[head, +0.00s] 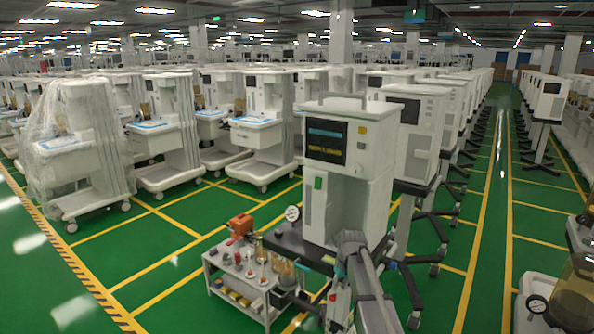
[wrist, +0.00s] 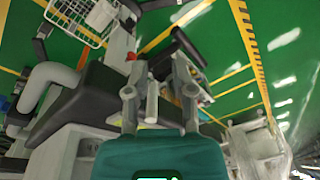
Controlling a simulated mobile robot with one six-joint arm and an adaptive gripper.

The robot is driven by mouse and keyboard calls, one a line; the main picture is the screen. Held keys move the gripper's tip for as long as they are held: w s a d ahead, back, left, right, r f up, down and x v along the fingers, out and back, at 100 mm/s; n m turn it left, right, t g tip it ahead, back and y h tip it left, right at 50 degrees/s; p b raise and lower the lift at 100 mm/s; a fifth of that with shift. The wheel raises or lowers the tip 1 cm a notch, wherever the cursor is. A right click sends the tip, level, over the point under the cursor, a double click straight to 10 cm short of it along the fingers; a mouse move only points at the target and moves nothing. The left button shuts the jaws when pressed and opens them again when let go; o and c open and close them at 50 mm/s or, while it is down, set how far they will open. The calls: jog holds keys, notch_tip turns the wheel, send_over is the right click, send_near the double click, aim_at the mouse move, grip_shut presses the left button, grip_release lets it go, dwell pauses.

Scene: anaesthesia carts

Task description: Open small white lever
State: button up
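My gripper (wrist: 159,92) shows in the wrist view with its two grey fingers spread apart. A small pale upright piece (wrist: 152,103), which may be the white lever, shows between the fingers. I cannot tell whether either finger touches it. In the head view my grey arm reaches in front of a white anaesthesia machine (head: 374,184) with a dark screen and hides part of its lower front. The gripper's fingers cannot be made out there, and I cannot pick out the lever there.
A small trolley (head: 216,284) with an orange device (head: 240,225) and several jars stands left of my arm. A black shelf (head: 290,243) with a round gauge (head: 292,213) juts out nearby. A wire basket (wrist: 75,18) shows in the wrist view. Green floor (head: 150,262) lies open at front left.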

jog(key=s+d+r+m+p, duration=0.1)
jog(key=s+r+p, duration=0.1)
jog(key=s, duration=1.1)
jog(key=s+d+r+m+g+h+p, duration=0.1)
jog(key=s+r+m+p, duration=0.1)
jog(key=s, duration=1)
jog(key=shift+s+r, duration=0.35)
jog(key=shift+s, duration=0.05)
jog(key=shift+o, duration=0.2)
dwell(1.3)
